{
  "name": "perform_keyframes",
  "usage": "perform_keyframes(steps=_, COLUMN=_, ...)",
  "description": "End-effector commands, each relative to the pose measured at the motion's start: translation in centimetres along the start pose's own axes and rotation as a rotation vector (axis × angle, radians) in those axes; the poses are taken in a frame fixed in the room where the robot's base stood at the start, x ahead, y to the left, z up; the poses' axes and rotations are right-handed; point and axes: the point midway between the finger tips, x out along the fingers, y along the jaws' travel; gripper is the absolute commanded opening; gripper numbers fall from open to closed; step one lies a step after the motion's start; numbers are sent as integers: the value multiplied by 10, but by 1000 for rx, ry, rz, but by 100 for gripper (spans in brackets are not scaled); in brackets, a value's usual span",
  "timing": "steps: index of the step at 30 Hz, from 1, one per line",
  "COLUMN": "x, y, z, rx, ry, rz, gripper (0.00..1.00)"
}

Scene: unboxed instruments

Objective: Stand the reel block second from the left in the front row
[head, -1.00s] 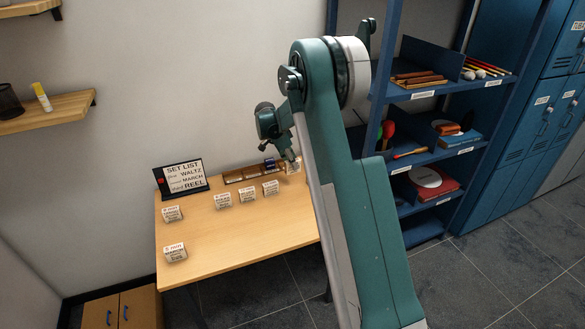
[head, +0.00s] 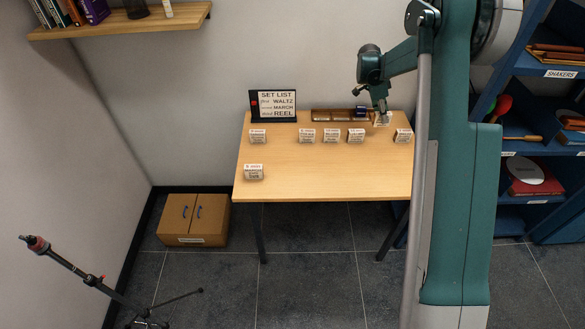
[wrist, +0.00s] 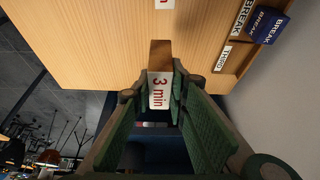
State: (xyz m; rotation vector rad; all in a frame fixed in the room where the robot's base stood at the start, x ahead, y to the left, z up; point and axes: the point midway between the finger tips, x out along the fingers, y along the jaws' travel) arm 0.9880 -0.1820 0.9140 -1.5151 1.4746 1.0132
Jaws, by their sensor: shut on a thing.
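My gripper (head: 380,106) is at the back right of the table, shut on a small block with a pale label (head: 382,119). Another block (head: 253,173) stands alone nearer the front left.
A set list sign (head: 273,105) reads waltz, march, reel. A brown rack (head: 333,115) at the back holds a blue block (head: 360,111), marked "BREAK" in the wrist view (wrist: 268,25). The table's (head: 325,178) front middle is clear. Shelves stand right.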

Motion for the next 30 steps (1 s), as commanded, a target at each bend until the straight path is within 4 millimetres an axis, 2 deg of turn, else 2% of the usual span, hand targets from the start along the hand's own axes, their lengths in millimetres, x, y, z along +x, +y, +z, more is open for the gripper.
perform_keyframes(steps=5, x=-13, y=5, z=31, rx=-2, ry=-3, rz=0, gripper=4)
perform_keyframes(steps=14, x=-48, y=23, z=114, rx=0, ry=-9, rz=1, gripper=4)
perform_keyframes(steps=23, x=-84, y=55, z=200, rx=6, ry=-13, rz=3, gripper=4)
perform_keyframes(steps=30, x=-110, y=87, z=265, rx=9, ry=-13, rz=5, gripper=4)
